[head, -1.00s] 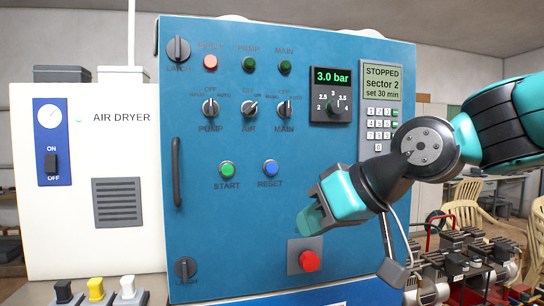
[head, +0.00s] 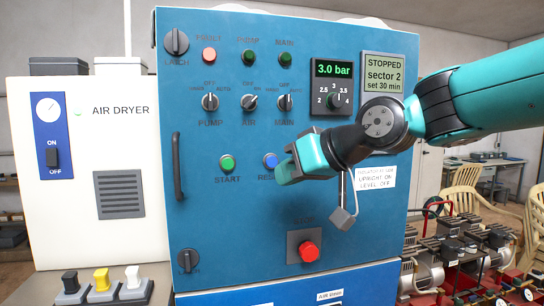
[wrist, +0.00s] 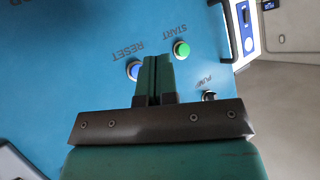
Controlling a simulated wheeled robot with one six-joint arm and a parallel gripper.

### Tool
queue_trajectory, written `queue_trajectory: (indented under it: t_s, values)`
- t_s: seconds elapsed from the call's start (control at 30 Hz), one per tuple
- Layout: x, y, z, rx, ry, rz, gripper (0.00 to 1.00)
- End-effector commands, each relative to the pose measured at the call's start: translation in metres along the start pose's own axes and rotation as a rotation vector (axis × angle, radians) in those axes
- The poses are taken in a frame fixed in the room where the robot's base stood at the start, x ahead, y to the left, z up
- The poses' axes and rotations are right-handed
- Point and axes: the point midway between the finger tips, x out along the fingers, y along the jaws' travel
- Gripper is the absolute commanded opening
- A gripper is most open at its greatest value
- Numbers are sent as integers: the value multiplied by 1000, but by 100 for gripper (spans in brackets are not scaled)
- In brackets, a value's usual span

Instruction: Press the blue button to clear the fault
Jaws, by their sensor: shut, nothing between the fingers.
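The blue button (head: 270,161), labelled RESET, sits on the blue cabinet door (head: 225,230), right of the green START button (head: 228,162). My gripper (head: 281,172) is shut and empty, with its tip close beside the blue button's lower right in the head view and partly over its label. In the wrist view the shut fingers (wrist: 152,64) point toward the panel, and the blue button (wrist: 134,70) shows just left of them, partly hidden. I cannot tell whether the fingertips touch the button. The green button (wrist: 181,49) is right of the fingers.
A red lamp (head: 209,55) is lit under FAULT. The display (head: 383,75) reads STOPPED, sector 2. A red mushroom button (head: 309,251) sits below my gripper. Selector knobs (head: 210,102) are above. A door handle (head: 178,165) stands out at left.

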Motion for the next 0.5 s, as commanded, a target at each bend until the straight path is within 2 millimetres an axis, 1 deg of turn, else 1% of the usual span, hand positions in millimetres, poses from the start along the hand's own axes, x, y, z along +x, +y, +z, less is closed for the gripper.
queue_trajectory:
  t_s: [0.03,0.2,0.33,0.5]
  values:
    - [4,4,-8,2,-2,0,0]
    - [20,15,-17,2,-2,0,0]
    - [29,21,-23,2,-2,0,0]
    - [34,25,-25,1,-1,0,0]
